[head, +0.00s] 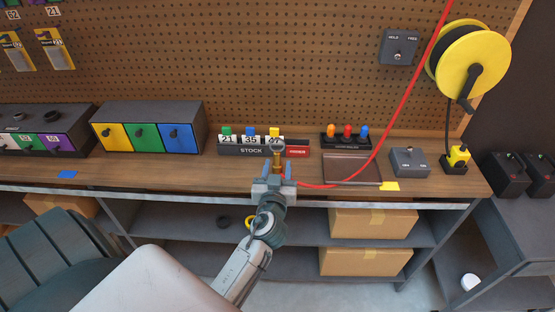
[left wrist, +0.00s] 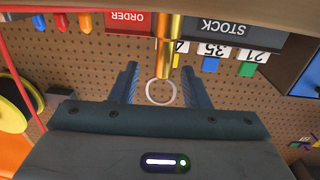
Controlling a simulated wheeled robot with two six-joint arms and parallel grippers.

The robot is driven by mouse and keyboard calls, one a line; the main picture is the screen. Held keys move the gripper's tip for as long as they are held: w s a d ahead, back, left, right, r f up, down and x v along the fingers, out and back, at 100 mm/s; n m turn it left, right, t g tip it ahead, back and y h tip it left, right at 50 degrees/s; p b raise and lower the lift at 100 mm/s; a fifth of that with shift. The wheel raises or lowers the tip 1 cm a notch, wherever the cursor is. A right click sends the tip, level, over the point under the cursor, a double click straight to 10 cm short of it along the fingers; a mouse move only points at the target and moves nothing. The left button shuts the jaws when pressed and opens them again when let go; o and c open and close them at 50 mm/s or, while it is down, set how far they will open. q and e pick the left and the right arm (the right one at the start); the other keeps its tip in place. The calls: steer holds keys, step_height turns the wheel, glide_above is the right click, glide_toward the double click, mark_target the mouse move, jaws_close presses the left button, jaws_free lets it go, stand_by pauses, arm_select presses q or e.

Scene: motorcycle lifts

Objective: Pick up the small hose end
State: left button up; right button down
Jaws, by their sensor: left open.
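The small hose end is a brass fitting (head: 277,160) at the front of the wooden bench, with a pale ring at its tip. A red hose (head: 409,95) hangs from the upper right and curves along the bench towards it. My left gripper (head: 274,174) is open at the bench's front edge, with a blue finger on either side of the brass fitting. In the left wrist view, the brass fitting (left wrist: 168,42) shows between the spread fingers of my gripper (left wrist: 162,85), apart from both. My right gripper is not in view.
Behind the fitting stands a stock and order rack (head: 251,150) with coloured tabs. A dark tray (head: 350,172), a grey switch box (head: 409,162) and a yellow hose reel (head: 472,62) are to the right. Coloured drawers (head: 143,135) stand left.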

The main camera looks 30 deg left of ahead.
mark_target(277, 160)
arm_select(q)
steer(key=p+x, duration=0.1)
steer(key=x, duration=0.1)
steer(key=p+x, duration=0.1)
steer(key=x, duration=0.1)
steer(key=shift+w+a, duration=0.1)
steer(key=shift+a, duration=0.3)
steer(key=shift+w+a+f, duration=0.1)
steer(key=shift+w+f, duration=0.05)
jaws_close()
